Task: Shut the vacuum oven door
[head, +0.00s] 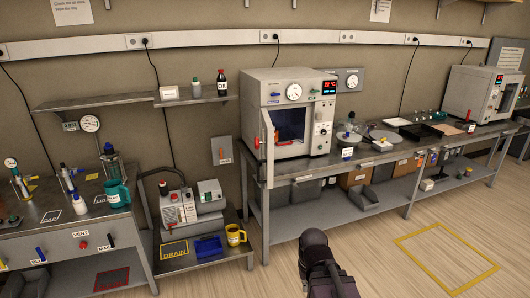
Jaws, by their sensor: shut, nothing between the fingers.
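The vacuum oven (290,90) is a pale grey box on the middle bench, with a round gauge and a red lit display. Its door (267,142) stands open, swung out toward me at the left side of the front and seen nearly edge-on. An orange-red part shows by the door's left edge. The dark chamber (291,122) is exposed, with a blue tint inside. A dark part of my arm rises at the bottom centre, well in front of the bench and apart from the door. No gripper fingers show.
A second oven-like box (483,94) stands at the far right. Glass plates (382,137) and a black tray (420,132) lie right of the open oven. A pump (178,206) sits on a low stand at left. The floor before the bench is clear, with a yellow outline (446,256).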

